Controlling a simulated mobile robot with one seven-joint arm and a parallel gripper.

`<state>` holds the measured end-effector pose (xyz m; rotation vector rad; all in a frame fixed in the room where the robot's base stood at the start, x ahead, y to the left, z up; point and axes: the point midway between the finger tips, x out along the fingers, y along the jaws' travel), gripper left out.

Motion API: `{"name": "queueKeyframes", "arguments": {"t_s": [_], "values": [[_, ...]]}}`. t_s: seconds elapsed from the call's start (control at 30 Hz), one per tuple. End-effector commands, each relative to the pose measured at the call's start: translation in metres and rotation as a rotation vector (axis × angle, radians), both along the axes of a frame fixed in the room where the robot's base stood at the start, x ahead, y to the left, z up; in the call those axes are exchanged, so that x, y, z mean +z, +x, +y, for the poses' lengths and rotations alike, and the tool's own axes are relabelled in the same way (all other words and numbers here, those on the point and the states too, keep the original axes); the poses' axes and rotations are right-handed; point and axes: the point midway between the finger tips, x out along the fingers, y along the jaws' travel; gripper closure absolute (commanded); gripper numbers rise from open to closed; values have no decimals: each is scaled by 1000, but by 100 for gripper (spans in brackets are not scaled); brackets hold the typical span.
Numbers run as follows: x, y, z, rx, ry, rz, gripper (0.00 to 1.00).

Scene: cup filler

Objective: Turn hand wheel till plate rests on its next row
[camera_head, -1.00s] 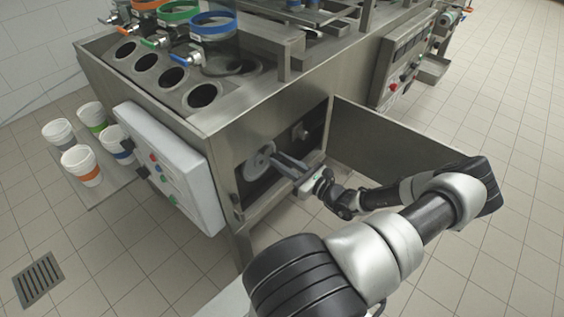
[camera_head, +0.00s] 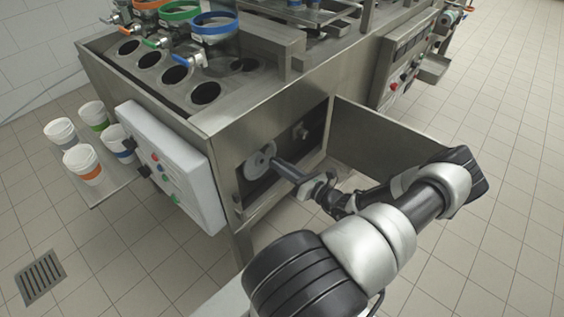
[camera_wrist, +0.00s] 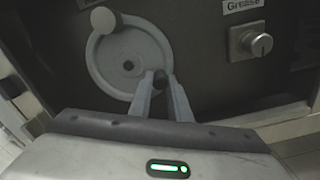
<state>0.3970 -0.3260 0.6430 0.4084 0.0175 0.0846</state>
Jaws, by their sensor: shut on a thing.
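The pale grey hand wheel (camera_head: 258,168) sits in the open bay low on the machine's end. In the wrist view the disc (camera_wrist: 128,66) shows a small centre hole and a round knob (camera_wrist: 103,18) at its upper left. My gripper (camera_head: 276,162) reaches in from the right. In the wrist view its fingertips (camera_wrist: 160,82) are shut at the wheel's lower right edge, around a small dark round piece. The hole plate (camera_head: 163,82) on the machine's top has a line of round openings; I cannot tell its row exactly.
An open door panel (camera_head: 385,140) stands to the right of the bay. A metal knob (camera_wrist: 250,42) sits right of the wheel under a "Grease" label. A white control box (camera_head: 170,165) is left of the bay. Several cups stand on a shelf (camera_head: 118,187) at left.

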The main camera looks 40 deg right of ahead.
Motion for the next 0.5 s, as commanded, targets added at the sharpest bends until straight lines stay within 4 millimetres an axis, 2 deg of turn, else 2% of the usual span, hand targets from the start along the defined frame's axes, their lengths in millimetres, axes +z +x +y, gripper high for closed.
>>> {"name": "queueKeyframes", "arguments": {"t_s": [0.5], "values": [[-18, -2, 21, 1, 491, 44, 100]]}}
